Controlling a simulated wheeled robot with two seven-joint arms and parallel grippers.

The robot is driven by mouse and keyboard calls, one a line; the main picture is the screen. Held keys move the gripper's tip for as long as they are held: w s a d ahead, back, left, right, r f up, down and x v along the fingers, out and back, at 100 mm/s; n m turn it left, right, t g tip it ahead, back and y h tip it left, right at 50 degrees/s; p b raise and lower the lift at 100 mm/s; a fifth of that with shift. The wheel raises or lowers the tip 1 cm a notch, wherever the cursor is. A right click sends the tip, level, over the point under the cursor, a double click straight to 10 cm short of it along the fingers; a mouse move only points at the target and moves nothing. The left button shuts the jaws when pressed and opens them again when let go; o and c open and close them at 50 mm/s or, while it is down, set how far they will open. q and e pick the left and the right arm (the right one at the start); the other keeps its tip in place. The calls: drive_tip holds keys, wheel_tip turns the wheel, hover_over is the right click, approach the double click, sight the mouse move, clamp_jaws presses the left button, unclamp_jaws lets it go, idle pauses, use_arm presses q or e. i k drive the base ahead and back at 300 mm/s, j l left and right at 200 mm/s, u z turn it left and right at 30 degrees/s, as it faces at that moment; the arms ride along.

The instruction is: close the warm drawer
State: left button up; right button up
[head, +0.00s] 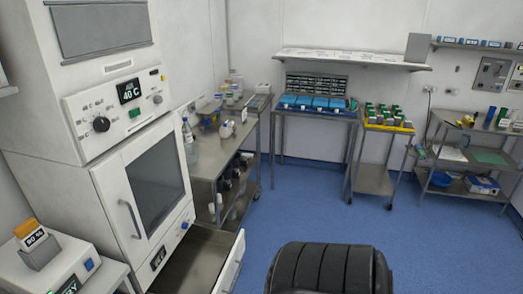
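A tall white warming cabinet (110,170) stands at the left, with a display reading 40 C, a black knob and a closed door with a dark window. Below the door, a drawer (232,268) is pulled out into the room. Its grey metal interior looks empty where I see it. The bottom of the picture cuts off the drawer's near part. Neither of my grippers is in view.
A black ribbed shape (330,268) rises at the bottom edge, right of the drawer; I cannot tell what it is. A cart (232,150) with bottles stands behind the cabinet. More carts line the back wall. Blue floor (300,205) is clear in the middle.

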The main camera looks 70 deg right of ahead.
sight(207, 260)
drive_tip(key=l+z, duration=0.1)
drive_tip(key=z, duration=1.6)
